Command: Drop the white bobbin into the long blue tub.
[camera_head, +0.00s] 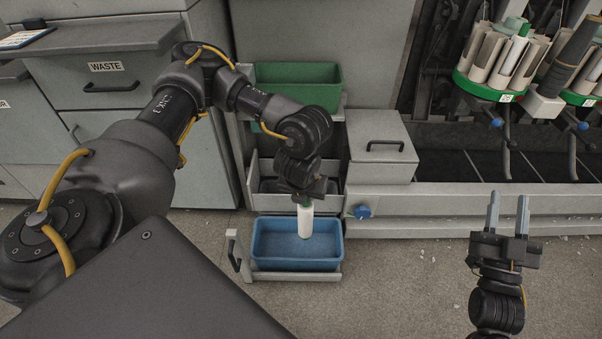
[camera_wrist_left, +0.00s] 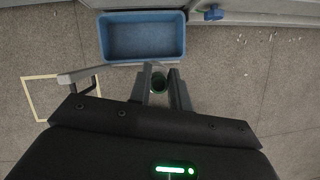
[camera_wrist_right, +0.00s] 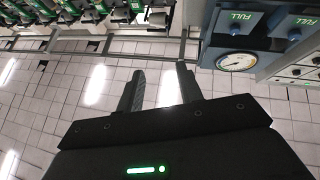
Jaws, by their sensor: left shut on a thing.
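The white bobbin (camera_head: 305,222) has a green top and hangs upright from my left gripper (camera_head: 303,199), which is shut on it. In the left wrist view the bobbin's green end (camera_wrist_left: 158,81) shows between the fingers. The long blue tub (camera_head: 297,266) sits low on a pulled-out drawer; it looks empty. In the head view the bobbin overlaps the tub's inside. In the left wrist view the tub (camera_wrist_left: 143,59) lies just beyond the fingertips, so I cannot tell whether the bobbin is over it. My right gripper (camera_head: 508,198) is open and empty, off to the right.
A green tub (camera_head: 298,73) stands on a higher shelf behind my left arm. A grey lidded box (camera_head: 381,150) is right of the drawers. The drawer's handle (camera_head: 233,250) sticks out at the left. Racks with several bobbins (camera_head: 490,65) are at the upper right.

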